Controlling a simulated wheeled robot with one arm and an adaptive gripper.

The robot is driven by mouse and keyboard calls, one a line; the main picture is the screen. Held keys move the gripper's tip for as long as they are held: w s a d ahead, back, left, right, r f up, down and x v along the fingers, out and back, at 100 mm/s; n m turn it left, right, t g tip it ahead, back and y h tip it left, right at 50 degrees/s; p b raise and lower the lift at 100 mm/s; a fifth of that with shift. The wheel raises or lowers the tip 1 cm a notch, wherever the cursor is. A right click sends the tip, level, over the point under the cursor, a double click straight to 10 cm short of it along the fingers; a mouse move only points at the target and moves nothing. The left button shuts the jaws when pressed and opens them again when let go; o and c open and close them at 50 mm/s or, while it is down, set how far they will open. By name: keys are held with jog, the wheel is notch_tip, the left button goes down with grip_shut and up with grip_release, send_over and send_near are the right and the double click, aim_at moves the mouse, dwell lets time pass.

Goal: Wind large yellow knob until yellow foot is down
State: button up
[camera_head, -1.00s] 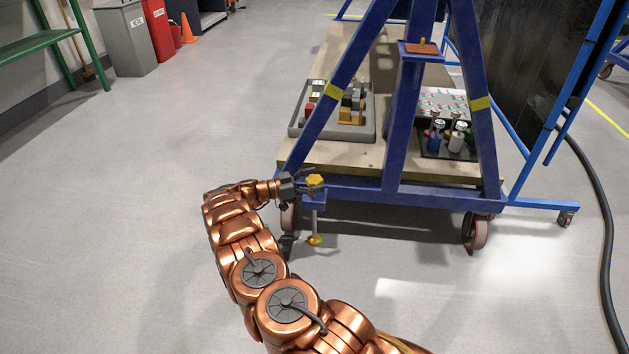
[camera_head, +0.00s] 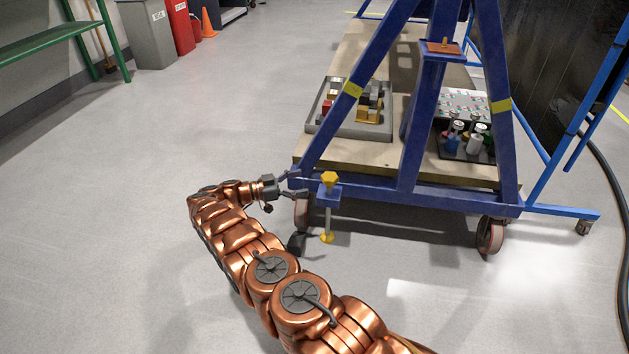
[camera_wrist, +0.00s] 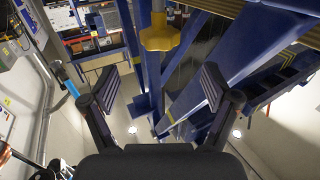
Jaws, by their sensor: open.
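The large yellow knob (camera_head: 330,179) sits on top of a blue bracket at the front left corner of the blue frame. A thin upright rod runs down from the bracket to the yellow foot (camera_head: 327,237). The foot is close to the floor; I cannot tell whether it touches. My gripper (camera_head: 298,184) is open and empty, level with the knob and just left of it, apart from it. In the wrist view the knob (camera_wrist: 160,38) shows ahead, centred between my spread fingers (camera_wrist: 158,88). The foot is not clear there.
The blue frame (camera_head: 408,150) stands on casters (camera_head: 490,236) and has a wooden deck. A grey tray (camera_head: 316,122) of parts and a dark tray with bottles rest on the deck. A dark panel stands at right. Floor at left is clear.

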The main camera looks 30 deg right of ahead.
jog(key=shift+v, duration=1.05)
